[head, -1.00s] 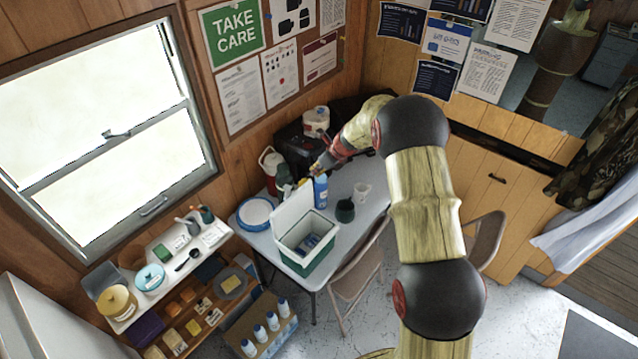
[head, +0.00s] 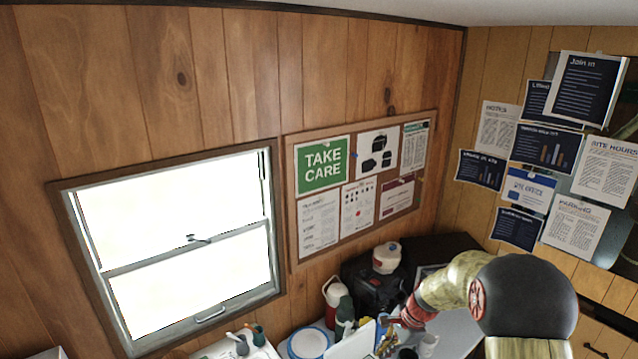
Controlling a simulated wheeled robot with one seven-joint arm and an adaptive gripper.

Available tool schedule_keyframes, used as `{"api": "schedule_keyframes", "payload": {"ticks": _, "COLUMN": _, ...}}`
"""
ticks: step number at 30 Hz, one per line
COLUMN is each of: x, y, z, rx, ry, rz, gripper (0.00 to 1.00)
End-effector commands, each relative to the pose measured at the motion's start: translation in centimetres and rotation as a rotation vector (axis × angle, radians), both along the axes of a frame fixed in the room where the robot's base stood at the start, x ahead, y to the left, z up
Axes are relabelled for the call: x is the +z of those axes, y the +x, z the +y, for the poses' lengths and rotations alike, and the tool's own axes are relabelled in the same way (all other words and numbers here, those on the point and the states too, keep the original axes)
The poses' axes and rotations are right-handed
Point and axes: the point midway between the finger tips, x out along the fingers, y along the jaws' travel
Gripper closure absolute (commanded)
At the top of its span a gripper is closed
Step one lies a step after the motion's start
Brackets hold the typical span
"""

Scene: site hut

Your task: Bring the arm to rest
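My arm comes in from the lower right of the head view and bends over the back of the table (head: 457,335). My gripper (head: 393,323) is at its end, low in the picture, beside the raised white cooler lid (head: 352,345) and just right of a dark green bottle (head: 345,316). The gripper is small, and its fingers are partly lost among the things behind it. I cannot tell whether it is open or shut, or whether it touches anything.
A red and white jug (head: 333,291) and a black case (head: 366,284) with a white and red container (head: 386,258) on top stand behind the gripper. The noticeboard wall rises behind.

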Motion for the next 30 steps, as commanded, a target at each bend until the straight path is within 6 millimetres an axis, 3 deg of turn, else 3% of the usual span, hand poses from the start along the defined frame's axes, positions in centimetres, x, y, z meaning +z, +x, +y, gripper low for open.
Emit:
{"api": "schedule_keyframes", "payload": {"ticks": 6, "x": 2.5, "y": -8.0, "z": 0.3, "rx": 0.435, "ry": -0.112, "rz": -0.074, "gripper": 1.00}}
{"api": "schedule_keyframes", "payload": {"ticks": 15, "x": 4.6, "y": -18.4, "z": 0.0, "rx": 0.887, "ry": -0.259, "rz": -0.164, "gripper": 1.00}}
{"api": "schedule_keyframes", "payload": {"ticks": 24, "x": 3.7, "y": -27.2, "z": -0.6, "rx": 1.150, "ry": -0.416, "rz": -0.245, "gripper": 1.00}}
{"api": "schedule_keyframes", "payload": {"ticks": 30, "x": 2.0, "y": -31.7, "z": -0.8, "rx": 1.199, "ry": -0.526, "rz": -0.318, "gripper": 1.00}}
